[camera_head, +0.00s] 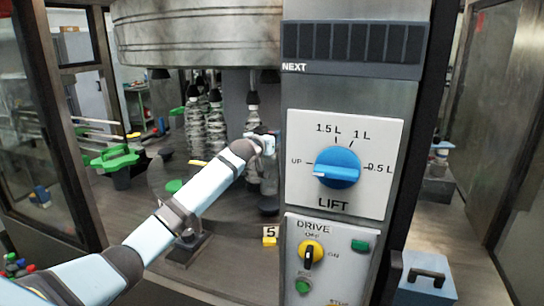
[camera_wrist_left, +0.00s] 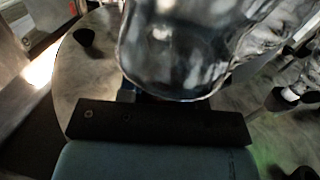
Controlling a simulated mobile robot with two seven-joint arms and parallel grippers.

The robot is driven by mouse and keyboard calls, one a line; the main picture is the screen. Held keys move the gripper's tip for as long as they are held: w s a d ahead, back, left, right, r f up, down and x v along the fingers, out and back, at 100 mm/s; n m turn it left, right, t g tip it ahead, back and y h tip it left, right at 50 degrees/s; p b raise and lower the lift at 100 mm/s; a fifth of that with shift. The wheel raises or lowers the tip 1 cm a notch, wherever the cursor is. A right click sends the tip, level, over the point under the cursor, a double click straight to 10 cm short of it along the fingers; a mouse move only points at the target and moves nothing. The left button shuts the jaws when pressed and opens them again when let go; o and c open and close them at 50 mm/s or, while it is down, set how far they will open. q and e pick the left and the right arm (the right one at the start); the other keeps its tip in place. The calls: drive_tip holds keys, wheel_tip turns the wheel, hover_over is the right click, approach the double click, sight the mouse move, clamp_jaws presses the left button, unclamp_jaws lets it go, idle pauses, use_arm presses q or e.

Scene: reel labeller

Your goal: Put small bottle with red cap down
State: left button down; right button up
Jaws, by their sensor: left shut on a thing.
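My left gripper (camera_head: 264,144) reaches into the machine beside the control column. It is shut on a clear bottle, whose body and rounded base fill the top middle of the left wrist view (camera_wrist_left: 172,55). No red cap shows in either view, so I cannot confirm the cap's colour. In the head view, clear bottle shapes (camera_head: 253,122) stand right at the gripper, partly covered by it. I cannot tell there which part is the held one. Below the bottle in the wrist view lies a grey round plate (camera_wrist_left: 85,75). My right gripper is not in view.
Several clear bottles (camera_head: 215,122) stand under the large metal drum (camera_head: 200,35). A green star-shaped part (camera_head: 115,158) is at the left. The control column with a blue LIFT knob (camera_head: 337,168) stands close on the right.

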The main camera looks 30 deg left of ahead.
use_arm(q)
drive_tip(key=shift+w+f+p, duration=0.1)
drive_tip(key=shift+f+p, duration=0.3)
drive_tip(key=shift+f, duration=1.95)
drive_tip(key=c, duration=0.8)
unclamp_jaws()
drive_tip(key=s+b, duration=0.1)
drive_tip(key=s, duration=0.7)
drive_tip(key=s+b, duration=0.1)
drive_tip(key=s, duration=0.3)
drive_tip(key=shift+d+b, duration=0.35)
